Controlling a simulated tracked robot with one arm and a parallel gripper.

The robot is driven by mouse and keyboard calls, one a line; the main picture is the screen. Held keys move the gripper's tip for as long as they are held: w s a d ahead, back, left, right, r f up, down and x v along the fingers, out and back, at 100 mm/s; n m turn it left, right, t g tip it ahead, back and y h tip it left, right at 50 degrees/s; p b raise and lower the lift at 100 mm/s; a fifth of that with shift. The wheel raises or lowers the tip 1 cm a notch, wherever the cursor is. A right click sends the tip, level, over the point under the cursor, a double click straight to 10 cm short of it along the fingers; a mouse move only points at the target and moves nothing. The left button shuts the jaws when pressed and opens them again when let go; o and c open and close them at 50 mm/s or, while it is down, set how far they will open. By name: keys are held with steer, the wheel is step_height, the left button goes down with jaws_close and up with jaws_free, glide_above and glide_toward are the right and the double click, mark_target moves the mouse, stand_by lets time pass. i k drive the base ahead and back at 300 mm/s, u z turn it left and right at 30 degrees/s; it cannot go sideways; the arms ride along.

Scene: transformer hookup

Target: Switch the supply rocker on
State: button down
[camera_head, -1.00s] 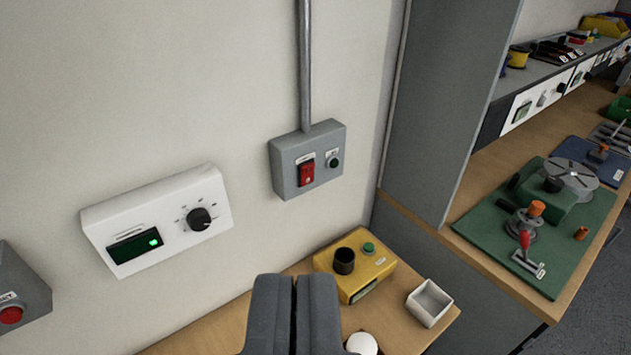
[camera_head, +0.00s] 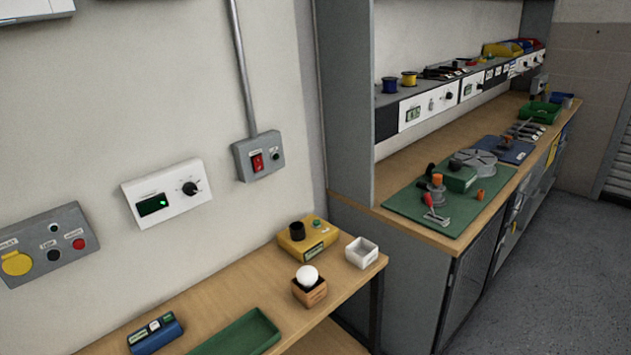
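The supply rocker (camera_head: 258,162) is a small red switch on the grey wall box (camera_head: 270,148) below a vertical conduit. A small round dark button or lamp (camera_head: 276,156) sits to its right. The rocker's tilt is too small to read. My gripper is not in the view, and nothing covers the box.
Below, a bench holds a yellow device (camera_head: 306,238), a white tray (camera_head: 361,252), a white ball on an orange block (camera_head: 309,290) and a green tray (camera_head: 240,335).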

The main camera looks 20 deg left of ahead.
mark_target(258, 160)
steer(key=u, duration=0.1)
steer(key=k, duration=0.15)
steer(key=z, duration=0.5)
steer(key=i, duration=1.1)
steer(key=u, duration=0.55)
steer(key=i, duration=1.1)
steer(key=u, duration=0.8)
